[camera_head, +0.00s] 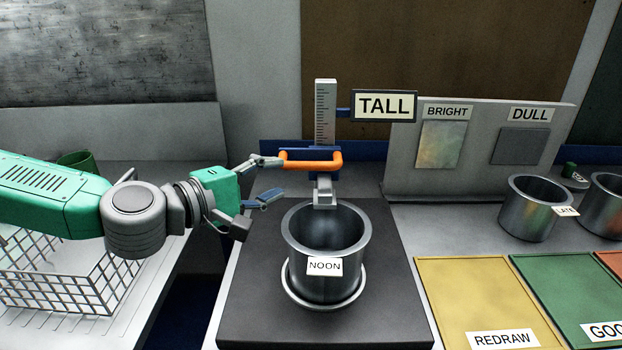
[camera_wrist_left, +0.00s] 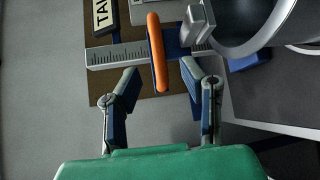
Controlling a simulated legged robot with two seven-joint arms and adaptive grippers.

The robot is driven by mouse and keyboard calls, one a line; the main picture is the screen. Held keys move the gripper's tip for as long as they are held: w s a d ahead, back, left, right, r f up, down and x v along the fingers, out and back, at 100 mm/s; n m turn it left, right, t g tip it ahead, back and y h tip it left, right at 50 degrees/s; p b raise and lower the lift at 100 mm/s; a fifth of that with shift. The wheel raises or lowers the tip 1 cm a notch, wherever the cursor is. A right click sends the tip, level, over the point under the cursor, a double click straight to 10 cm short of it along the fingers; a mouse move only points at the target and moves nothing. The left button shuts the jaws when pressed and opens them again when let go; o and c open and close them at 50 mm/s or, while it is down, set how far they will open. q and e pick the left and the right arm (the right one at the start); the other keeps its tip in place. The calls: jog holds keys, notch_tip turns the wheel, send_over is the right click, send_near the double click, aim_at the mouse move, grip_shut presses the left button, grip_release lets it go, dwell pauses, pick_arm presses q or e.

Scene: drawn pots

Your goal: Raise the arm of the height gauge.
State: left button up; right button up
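The height gauge (camera_head: 326,112) stands upright behind the dark block, with a ruled scale. Its arm carries an orange handle (camera_head: 312,166) and a grey foot (camera_head: 323,191) that sits low, by the back rim of the NOON pot (camera_head: 325,262); I cannot tell whether they touch. My left gripper (camera_head: 270,180) is at the handle's left end. Its fingers are apart. In the left wrist view, the near end of the orange handle (camera_wrist_left: 157,60) shows between the two open fingertips (camera_wrist_left: 160,74), not clamped. My right gripper is out of view.
A TALL sign (camera_head: 384,106) juts right of the scale. A panel (camera_head: 400,165) with BRIGHT and DULL samples stands at right. More pots (camera_head: 535,212) and coloured mats (camera_head: 480,290) lie right. A wire basket (camera_head: 75,285) is below my left arm.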

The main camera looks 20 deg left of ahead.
aim_at(305, 168)
pick_arm(q)
jog(key=x, duration=0.9)
jog(key=shift+d+r+p, duration=0.1)
jog(key=shift+d+p, duration=0.05)
jog(key=shift+p, duration=0.25)
grip_shut()
